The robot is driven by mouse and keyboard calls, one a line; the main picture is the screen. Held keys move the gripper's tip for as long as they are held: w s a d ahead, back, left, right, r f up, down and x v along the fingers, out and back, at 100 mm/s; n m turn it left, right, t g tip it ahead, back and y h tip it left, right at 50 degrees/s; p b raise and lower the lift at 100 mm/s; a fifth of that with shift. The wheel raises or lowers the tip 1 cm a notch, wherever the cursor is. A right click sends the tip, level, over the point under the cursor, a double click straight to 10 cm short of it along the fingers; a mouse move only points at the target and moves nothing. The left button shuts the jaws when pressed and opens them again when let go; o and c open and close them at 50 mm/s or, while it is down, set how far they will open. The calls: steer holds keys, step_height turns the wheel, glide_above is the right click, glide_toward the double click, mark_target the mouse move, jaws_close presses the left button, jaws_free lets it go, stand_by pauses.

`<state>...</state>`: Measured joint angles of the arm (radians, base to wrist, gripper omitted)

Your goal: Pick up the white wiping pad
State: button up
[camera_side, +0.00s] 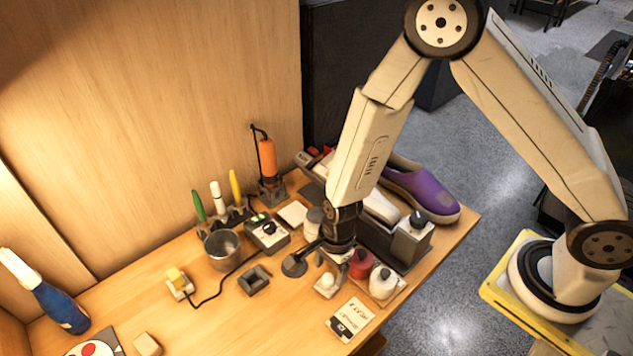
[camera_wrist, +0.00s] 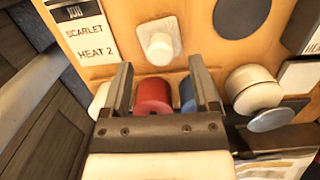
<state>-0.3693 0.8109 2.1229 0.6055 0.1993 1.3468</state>
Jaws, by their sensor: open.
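A small white piece with a rounded knob sits on a pale square base in the wrist view (camera_wrist: 158,46); it also shows in the side view (camera_side: 326,283). A flat white square (camera_side: 293,213) lies farther back; I cannot tell for sure which is the wiping pad. My gripper (camera_wrist: 162,73) is open and empty, pointing down. In the wrist view the knobbed piece lies just beyond the gap between the fingers, apart from them. In the side view my wrist partly hides the gripper (camera_side: 330,256).
A red bottle (camera_side: 361,264) and a white bottle (camera_side: 383,283) stand close on the right. A lettered card (camera_side: 350,318) lies in front, and a dark disc (camera_side: 294,265) to the left. A purple shoe (camera_side: 425,190) is behind.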

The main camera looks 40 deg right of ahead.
mark_target(328, 277)
steer(key=shift+a+f, duration=0.15)
steer(key=shift+f, duration=0.7)
steer(key=shift+a+f, duration=0.1)
steer(key=shift+f, duration=0.75)
jaws_close()
